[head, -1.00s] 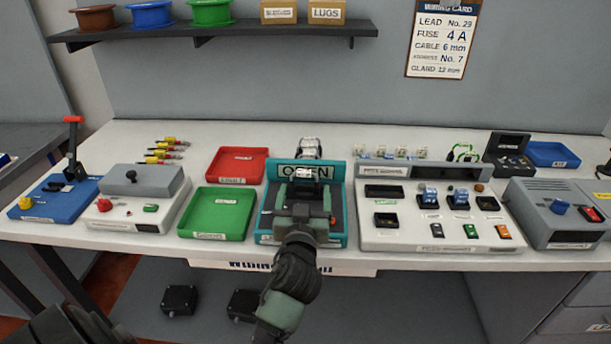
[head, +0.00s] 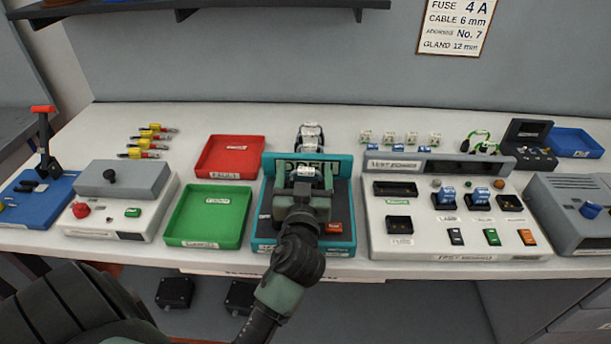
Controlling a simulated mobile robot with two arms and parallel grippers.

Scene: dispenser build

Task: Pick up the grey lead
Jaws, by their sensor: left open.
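My left gripper (head: 304,188) is open over the teal unit (head: 346,200) at the middle of the bench. Its body hides part of the unit's dark top and its sign. A silvery grey piece with white labels (head: 310,137) stands just behind the unit's teal back; I cannot tell whether it is a lead. Several small leads with yellow and red ends (head: 148,141) lie in a row at the back left, apart from the gripper. They are too small for me to tell which is grey. My right gripper is not in view.
A red tray (head: 229,157) and a green tray (head: 207,217) are left of the teal unit. A test console (head: 455,247) stands close on its right. A grey box (head: 110,205) and a blue lever base (head: 45,205) are at the left. White bench shows behind the trays.

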